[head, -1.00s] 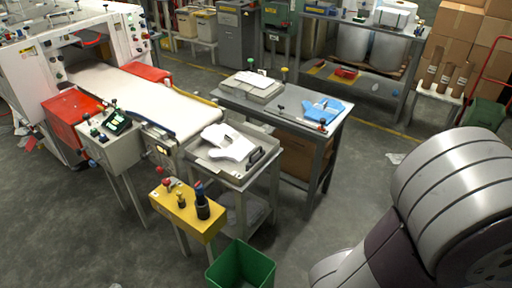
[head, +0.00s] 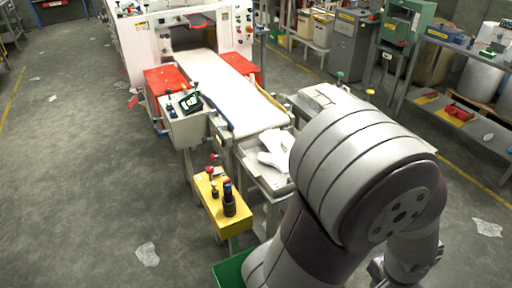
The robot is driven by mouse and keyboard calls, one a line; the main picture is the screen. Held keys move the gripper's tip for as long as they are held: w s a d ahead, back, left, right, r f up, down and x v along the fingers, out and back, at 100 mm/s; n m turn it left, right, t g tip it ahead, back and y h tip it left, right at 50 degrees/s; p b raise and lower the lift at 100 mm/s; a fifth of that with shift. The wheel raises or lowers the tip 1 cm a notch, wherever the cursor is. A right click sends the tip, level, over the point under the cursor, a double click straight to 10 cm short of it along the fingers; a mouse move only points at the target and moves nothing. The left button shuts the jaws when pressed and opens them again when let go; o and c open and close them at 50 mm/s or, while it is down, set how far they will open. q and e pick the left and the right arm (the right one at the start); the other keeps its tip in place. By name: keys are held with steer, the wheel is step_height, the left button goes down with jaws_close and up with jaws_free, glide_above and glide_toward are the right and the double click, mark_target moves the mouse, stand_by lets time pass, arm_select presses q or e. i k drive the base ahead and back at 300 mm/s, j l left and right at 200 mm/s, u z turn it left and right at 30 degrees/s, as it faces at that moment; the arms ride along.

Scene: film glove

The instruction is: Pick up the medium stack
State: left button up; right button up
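A white stack of film gloves (head: 277,148) lies in the grey metal tray (head: 254,172) at the end of the conveyor in the head view. Its right part is hidden behind a large grey arm of mine, which fills the lower right. I cannot tell its size class from this view. The blue gloves on the table behind are hidden by the arm. No fingers of my left or right gripper can be made out.
A white conveyor belt (head: 228,88) runs from the machine (head: 130,45) to the tray. A yellow control box (head: 222,205) stands in front of the tray, above a green bin (head: 232,272). Open floor lies at the left, with scraps of film (head: 147,254).

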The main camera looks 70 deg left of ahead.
mark_target(279, 143)
steer(key=i+j+u, duration=0.1)
steer(key=i+u, duration=0.3)
steer(key=i+l+u, duration=0.1)
steer(key=i+u, duration=0.25)
steer(key=i, duration=0.15)
steer(key=i+l+u, duration=0.2)
steer(key=i+u, duration=0.2)
steer(key=i+j+u, duration=0.2)
steer(key=i+u, duration=0.25)
steer(key=i+j+u, duration=0.1)
steer(key=i+u, duration=0.2)
steer(key=u, duration=0.2)
steer(key=i+l+u, duration=0.1)
steer(key=i+u, duration=0.35)
steer(key=i+j+u, duration=0.1)
steer(key=i, duration=0.35)
